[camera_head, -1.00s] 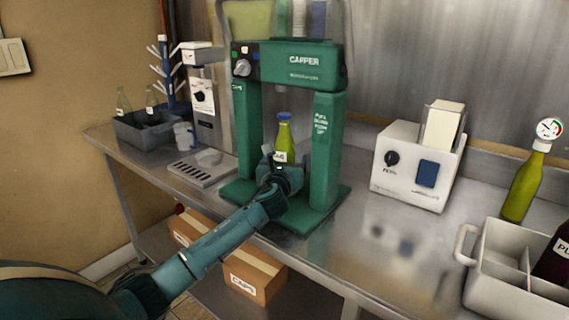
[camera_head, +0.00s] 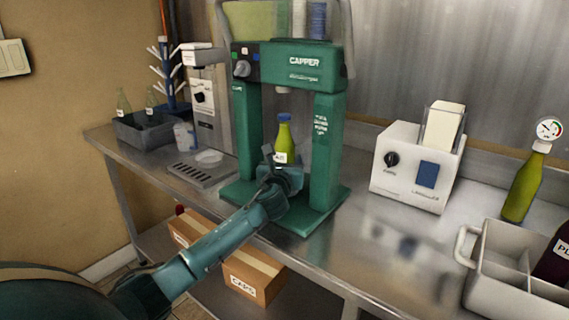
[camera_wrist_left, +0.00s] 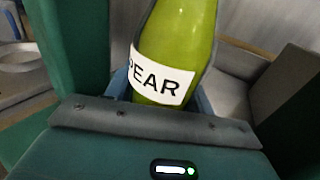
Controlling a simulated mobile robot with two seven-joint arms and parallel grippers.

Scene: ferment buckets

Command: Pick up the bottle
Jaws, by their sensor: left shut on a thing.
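The bottle (camera_head: 285,137) is yellow-green with a blue cap and a white label. It stands roughly upright between the posts of the green capper (camera_head: 328,160). My left gripper (camera_head: 281,170) is shut on it from the front, low on its body. In the left wrist view the bottle (camera_wrist_left: 180,45) fills the space between the fingers, and its label reads "PEAR". The bottle's base is hidden behind my gripper, so I cannot tell whether it touches the capper's base plate. My right gripper is not in view.
A white labelling machine (camera_head: 408,183) stands right of the capper. A white crate (camera_head: 500,285) and another green bottle (camera_head: 524,186) are at the far right. A grey bin (camera_head: 140,132) with clear bottles is at the left. Bare steel counter lies in front of the white machine.

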